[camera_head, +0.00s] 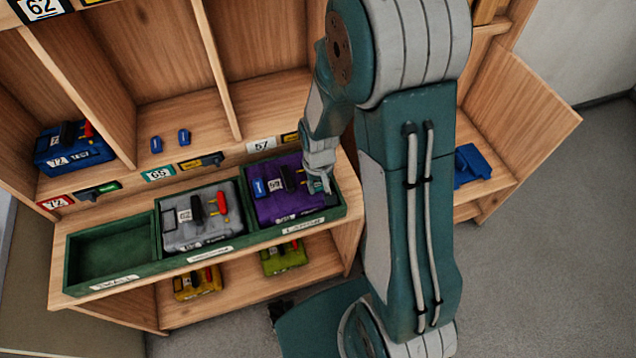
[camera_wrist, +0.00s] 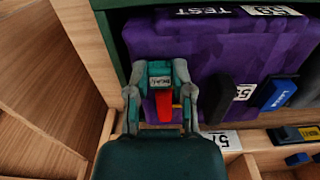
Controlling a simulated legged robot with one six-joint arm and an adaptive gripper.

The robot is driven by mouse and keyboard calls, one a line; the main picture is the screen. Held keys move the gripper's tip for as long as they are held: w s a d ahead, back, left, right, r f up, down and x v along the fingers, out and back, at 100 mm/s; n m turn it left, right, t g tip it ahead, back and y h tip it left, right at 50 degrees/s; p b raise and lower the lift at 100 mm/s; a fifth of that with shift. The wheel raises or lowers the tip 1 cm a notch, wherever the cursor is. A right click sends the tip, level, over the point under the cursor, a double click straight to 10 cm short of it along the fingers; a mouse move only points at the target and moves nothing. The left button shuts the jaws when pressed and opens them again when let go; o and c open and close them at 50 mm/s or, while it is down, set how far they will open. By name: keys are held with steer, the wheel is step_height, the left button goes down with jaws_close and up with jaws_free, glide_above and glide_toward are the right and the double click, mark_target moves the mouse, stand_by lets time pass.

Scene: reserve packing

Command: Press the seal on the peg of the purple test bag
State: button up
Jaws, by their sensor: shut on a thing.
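The purple test bag (camera_head: 292,203) lies in the right compartment of the green tray (camera_head: 152,262). It carries a blue tag, a number label and a black handle. It also fills the top of the wrist view (camera_wrist: 200,50), with white TEST lettering. My gripper (camera_head: 318,184) is at the bag's right end. In the wrist view my gripper (camera_wrist: 160,78) is shut on a small labelled piece, apparently the seal (camera_wrist: 160,83). A red part (camera_wrist: 163,106) shows just below it, with yellow beside it. The peg is not clearly visible, and I cannot tell whether the seal sits on it.
A grey bag (camera_head: 197,228) lies in the middle compartment; the left one is empty. A blue bag (camera_head: 75,152) and two small blue pieces (camera_head: 157,145) are on the shelf behind. Yellow (camera_head: 197,282) and green (camera_head: 284,259) bags lie below. Wooden dividers stand close by.

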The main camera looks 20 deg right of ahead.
steer(key=shift+f, duration=0.25)
steer(key=o, duration=0.8)
steer(key=shift+r, duration=5.95)
